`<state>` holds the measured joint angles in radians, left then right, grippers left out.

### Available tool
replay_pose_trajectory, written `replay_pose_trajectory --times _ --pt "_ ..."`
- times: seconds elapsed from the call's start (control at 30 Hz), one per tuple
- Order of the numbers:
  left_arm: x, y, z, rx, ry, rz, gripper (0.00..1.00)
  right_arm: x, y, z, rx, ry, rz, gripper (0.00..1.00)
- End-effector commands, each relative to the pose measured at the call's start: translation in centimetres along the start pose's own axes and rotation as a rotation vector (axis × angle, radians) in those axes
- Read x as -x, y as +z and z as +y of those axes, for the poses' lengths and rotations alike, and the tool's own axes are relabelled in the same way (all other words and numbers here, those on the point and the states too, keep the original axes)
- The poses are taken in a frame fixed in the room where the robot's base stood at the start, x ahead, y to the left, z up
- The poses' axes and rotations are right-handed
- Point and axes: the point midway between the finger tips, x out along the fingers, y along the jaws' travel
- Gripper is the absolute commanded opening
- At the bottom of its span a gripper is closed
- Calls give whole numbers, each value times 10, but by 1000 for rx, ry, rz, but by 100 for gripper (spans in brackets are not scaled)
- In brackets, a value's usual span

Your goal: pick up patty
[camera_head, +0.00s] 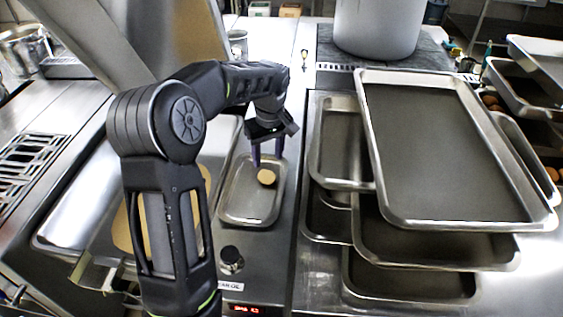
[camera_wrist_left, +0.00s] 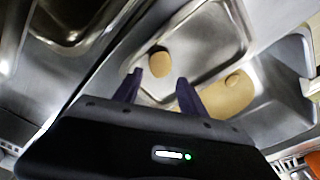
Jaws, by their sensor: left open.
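The patty (camera_head: 266,177) is a small round tan disc lying in a shallow metal tray (camera_head: 234,211). It also shows in the left wrist view (camera_wrist_left: 159,65), just beyond the fingertips. My left gripper (camera_head: 267,160) is open above the tray, its two dark fingers pointing down toward the patty. In the left wrist view the fingers (camera_wrist_left: 157,80) are spread apart with nothing between them, and the patty lies ahead of the gap. I cannot tell whether a finger touches the patty. My right gripper is not in view.
Stacked metal trays (camera_head: 450,150) fill the right side. A large pot (camera_head: 379,28) stands behind them. A fryer basin with tan contents (camera_head: 124,232) lies left of the small tray, partly hidden by my left arm. A black knob (camera_head: 231,258) sits in front of the tray.

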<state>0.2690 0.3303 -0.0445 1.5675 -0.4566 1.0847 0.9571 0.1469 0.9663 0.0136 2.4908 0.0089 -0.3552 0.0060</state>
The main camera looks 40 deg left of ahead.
Motion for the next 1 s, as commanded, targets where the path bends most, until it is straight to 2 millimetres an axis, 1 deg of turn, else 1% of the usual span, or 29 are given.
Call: replay_pose_trajectory --times 0.3,0.37,0.5,0.57,0.87,0.93,1.0 --pt "-1 0 0 0 0 0 49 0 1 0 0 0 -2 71" --pt "-4 0 0 0 0 0 49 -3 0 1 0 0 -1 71" --pt "-21 0 0 0 -1 -1 49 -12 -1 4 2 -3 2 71" --pt "-26 0 0 0 -1 0 49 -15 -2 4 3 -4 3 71" --pt "-26 0 0 0 0 0 49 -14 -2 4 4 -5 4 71" --pt "-28 0 0 0 0 0 49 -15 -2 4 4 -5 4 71" --pt "-35 0 0 0 -1 -1 49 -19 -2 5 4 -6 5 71"
